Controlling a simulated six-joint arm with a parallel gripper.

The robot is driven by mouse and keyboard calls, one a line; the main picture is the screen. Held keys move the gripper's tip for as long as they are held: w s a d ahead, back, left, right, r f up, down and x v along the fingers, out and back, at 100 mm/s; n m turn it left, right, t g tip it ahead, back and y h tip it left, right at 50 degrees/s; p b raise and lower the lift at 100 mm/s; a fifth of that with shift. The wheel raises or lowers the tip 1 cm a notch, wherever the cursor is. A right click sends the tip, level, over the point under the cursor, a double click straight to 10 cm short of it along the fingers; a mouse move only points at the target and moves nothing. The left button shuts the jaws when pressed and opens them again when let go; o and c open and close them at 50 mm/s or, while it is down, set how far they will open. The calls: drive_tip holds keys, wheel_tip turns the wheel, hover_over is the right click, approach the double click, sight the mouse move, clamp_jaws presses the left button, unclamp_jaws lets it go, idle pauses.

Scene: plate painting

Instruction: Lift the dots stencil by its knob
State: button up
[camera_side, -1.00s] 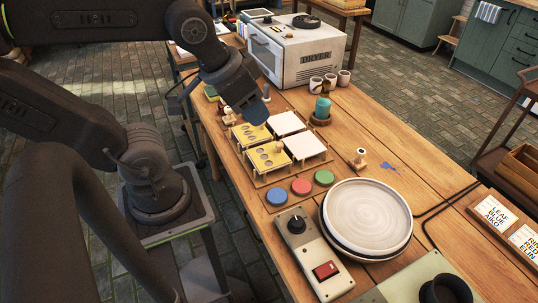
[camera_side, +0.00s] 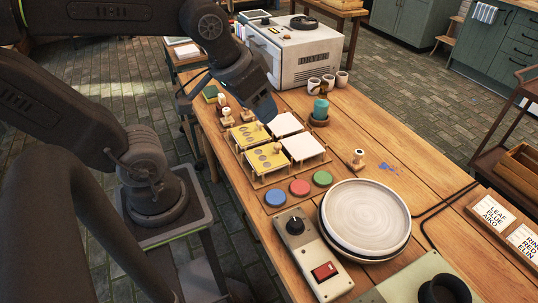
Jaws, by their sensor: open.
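Two yellow stencil plates with cut-out holes lie on a wooden rack: a rear stencil (camera_side: 243,137) and a front stencil (camera_side: 262,161). The holes in both look roundish and are small, so I cannot tell for sure which is the dots stencil. A small pale knob (camera_side: 277,148) stands on the front stencil. My gripper (camera_side: 266,115) is open and points down above the rear stencil, covering part of its right side. Its fingertips are small and dark here, and nothing shows between them.
Two white plates (camera_side: 303,147) sit on the rack beside the stencils. Blue, red and green paint pots (camera_side: 300,187) stand in front. A teal pot (camera_side: 320,108), stamps (camera_side: 357,159), a round turntable (camera_side: 367,215) and a dryer (camera_side: 300,50) share the table.

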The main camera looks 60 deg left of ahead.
drive_tip(key=w+a+f+n+g, duration=0.2)
drive_tip(key=w+a+f+n, duration=0.1)
drive_tip(key=w+a+n, duration=0.35)
drive_tip(key=n+g, duration=0.3)
drive_tip(key=n, duration=0.7)
hover_over(278, 145)
wheel_tip(278, 145, down, 12)
drive_tip(key=f, duration=0.8)
drive_tip(key=shift+a+f, duration=0.15)
drive_tip(key=shift+a, duration=0.25)
drive_tip(key=shift+d+f, duration=0.15)
drive_tip(key=shift+f, duration=1.35)
drive_tip(key=shift+d+f, duration=0.15)
drive_tip(key=shift+f, duration=1.3)
drive_tip(key=c, duration=1)
drive_tip(key=shift+r, duration=0.15)
